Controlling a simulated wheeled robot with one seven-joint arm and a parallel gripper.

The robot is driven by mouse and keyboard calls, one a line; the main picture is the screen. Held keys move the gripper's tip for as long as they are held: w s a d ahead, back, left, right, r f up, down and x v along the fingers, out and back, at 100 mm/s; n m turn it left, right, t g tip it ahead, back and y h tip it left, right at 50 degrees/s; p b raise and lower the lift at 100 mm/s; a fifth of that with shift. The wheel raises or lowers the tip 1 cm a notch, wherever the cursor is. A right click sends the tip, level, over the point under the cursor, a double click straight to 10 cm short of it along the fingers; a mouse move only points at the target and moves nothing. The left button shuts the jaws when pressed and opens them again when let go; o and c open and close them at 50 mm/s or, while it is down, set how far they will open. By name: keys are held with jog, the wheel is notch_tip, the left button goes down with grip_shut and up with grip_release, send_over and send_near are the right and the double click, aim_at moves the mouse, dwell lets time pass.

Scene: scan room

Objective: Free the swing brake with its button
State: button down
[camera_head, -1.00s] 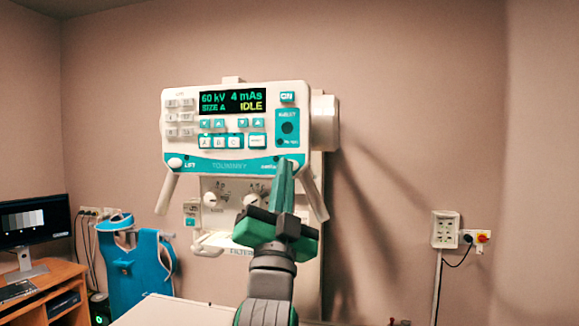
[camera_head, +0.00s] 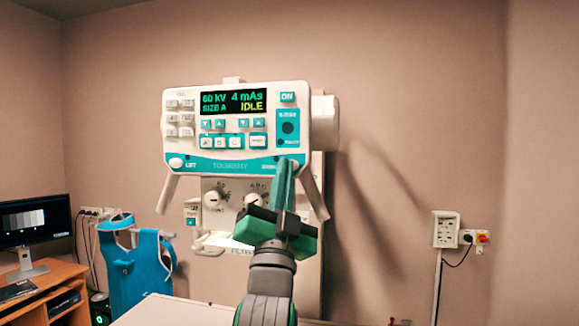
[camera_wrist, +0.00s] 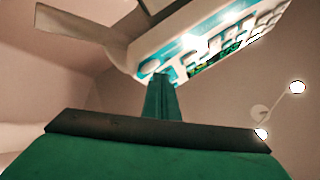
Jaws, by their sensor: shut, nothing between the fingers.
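The white and teal control head (camera_head: 238,93) fills the middle of the head view, its display reading 60 kV, 4 mAs, SIZE A, IDLE. A pale round button (camera_head: 295,164) sits at the right end of its lower teal strip, beside a small label too blurred to read surely. My gripper (camera_head: 284,161) is shut and empty, its green fingers pointing up at that strip just left of the button. They partly cover this corner, and I cannot tell whether they touch. In the wrist view the fingers (camera_wrist: 160,82) end at the lower edge of the head (camera_wrist: 205,45).
A matching button labelled LIFT (camera_head: 176,163) is at the strip's left end. Angled handles (camera_head: 315,199) hang from both lower corners. Knobs (camera_head: 212,199) sit on the unit below.

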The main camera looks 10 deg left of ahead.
jog(key=shift+w, duration=0.55)
dwell(0.4)
jog(key=shift+a, duration=0.1)
jog(key=shift+s, duration=0.15)
jog(key=shift+s+d, duration=0.3)
jog(key=shift+s, duration=0.45)
jog(key=s, duration=0.5)
jog(key=shift+a, duration=0.2)
